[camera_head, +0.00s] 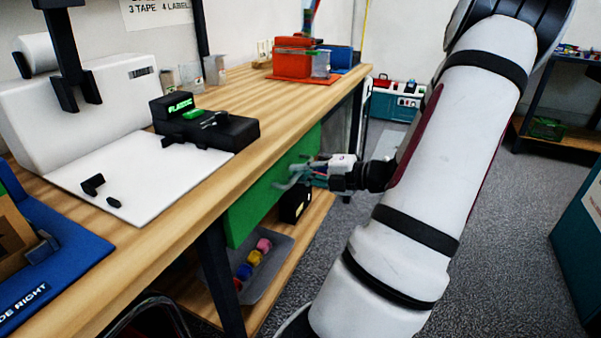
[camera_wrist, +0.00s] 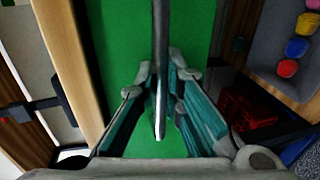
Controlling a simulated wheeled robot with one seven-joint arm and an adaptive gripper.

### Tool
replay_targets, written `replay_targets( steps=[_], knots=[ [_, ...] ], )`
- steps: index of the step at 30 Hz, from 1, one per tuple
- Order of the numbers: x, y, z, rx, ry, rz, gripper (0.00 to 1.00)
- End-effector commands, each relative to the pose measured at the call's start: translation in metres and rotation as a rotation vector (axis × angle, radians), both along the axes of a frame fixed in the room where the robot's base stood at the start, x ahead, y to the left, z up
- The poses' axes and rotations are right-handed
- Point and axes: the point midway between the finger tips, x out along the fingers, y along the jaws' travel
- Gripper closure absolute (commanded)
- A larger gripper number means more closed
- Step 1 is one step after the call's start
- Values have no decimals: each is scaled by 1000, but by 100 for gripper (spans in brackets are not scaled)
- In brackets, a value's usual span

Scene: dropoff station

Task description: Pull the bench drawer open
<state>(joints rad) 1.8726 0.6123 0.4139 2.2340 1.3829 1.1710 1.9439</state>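The bench drawer has a green front (camera_head: 250,205) under the wooden bench top, and it looks shut. It also fills the middle of the wrist view (camera_wrist: 115,50). A thin grey bar handle (camera_wrist: 160,40) runs along the drawer front. My gripper (camera_head: 283,176) is at the drawer front in the head view. In the wrist view, my gripper (camera_wrist: 162,78) has one finger on each side of the handle. The fingers are apart, with green showing between them and the bar. I see no clear contact with the handle. In the head view my gripper hides the handle.
The wooden bench top (camera_head: 265,103) holds a white machine, a black fixture (camera_head: 205,128) and a blue tray (camera_head: 60,265). Below the drawer, a lower shelf holds a grey bin (camera_head: 268,268) with coloured items. The grey floor (camera_head: 500,260) right of my arm is clear.

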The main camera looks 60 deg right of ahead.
Motion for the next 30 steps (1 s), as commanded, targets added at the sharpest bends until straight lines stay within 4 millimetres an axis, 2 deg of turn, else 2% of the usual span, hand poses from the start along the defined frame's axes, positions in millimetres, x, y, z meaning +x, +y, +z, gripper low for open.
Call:
replay_targets(
  steps=[8, 14, 30],
  knots=[
    [-2, 0, 0, 0, 0, 0, 100],
    [-13, -1, 2, 3, 2, -2, 100],
    [-85, -6, 3, 4, 3, -1, 100]
  ],
)
